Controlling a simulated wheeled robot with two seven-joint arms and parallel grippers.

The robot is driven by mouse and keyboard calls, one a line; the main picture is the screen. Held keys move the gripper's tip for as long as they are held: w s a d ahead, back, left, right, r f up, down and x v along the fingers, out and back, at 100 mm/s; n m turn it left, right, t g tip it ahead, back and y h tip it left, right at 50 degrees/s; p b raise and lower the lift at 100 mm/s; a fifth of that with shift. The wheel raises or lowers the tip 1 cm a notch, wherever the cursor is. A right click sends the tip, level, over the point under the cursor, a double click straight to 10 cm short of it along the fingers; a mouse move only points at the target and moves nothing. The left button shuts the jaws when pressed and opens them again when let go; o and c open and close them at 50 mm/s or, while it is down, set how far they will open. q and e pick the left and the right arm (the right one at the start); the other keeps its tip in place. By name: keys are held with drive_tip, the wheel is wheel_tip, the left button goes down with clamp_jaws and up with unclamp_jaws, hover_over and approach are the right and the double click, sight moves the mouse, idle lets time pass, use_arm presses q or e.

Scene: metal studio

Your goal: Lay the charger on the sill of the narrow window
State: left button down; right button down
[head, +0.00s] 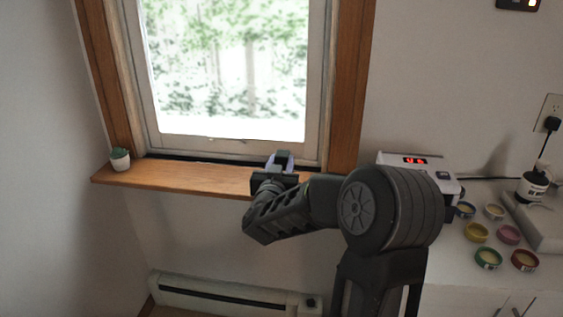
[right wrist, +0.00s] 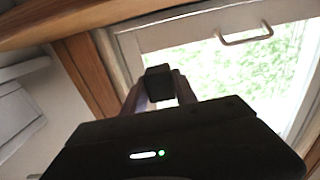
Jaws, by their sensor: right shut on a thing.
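The narrow window's wooden sill (head: 190,178) runs below the window in the head view. My right gripper (head: 280,161) is over the right part of the sill, close in front of the window frame. In the right wrist view my right gripper (right wrist: 160,88) is shut on a small black block, the charger (right wrist: 159,82). The charger sits between the two fingertips, and the window glass shows behind it. In the head view the charger is small and mostly hidden by the gripper. I cannot tell whether it touches the sill. My left gripper is not in view.
A small potted plant (head: 120,159) stands at the sill's left end. The sill between plant and gripper is bare. A baseboard heater (head: 225,296) runs along the wall below.

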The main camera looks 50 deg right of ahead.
drive_tip(key=shift+f+b, duration=2.45)
drive_tip(key=shift+f, duration=1.2)
drive_tip(key=c, duration=0.9)
unclamp_jaws()
drive_tip(key=shift+a, duration=0.1)
drive_tip(key=v, duration=0.7)
drive_tip(key=shift+s+a, duration=0.25)
drive_tip(key=shift+a, duration=0.05)
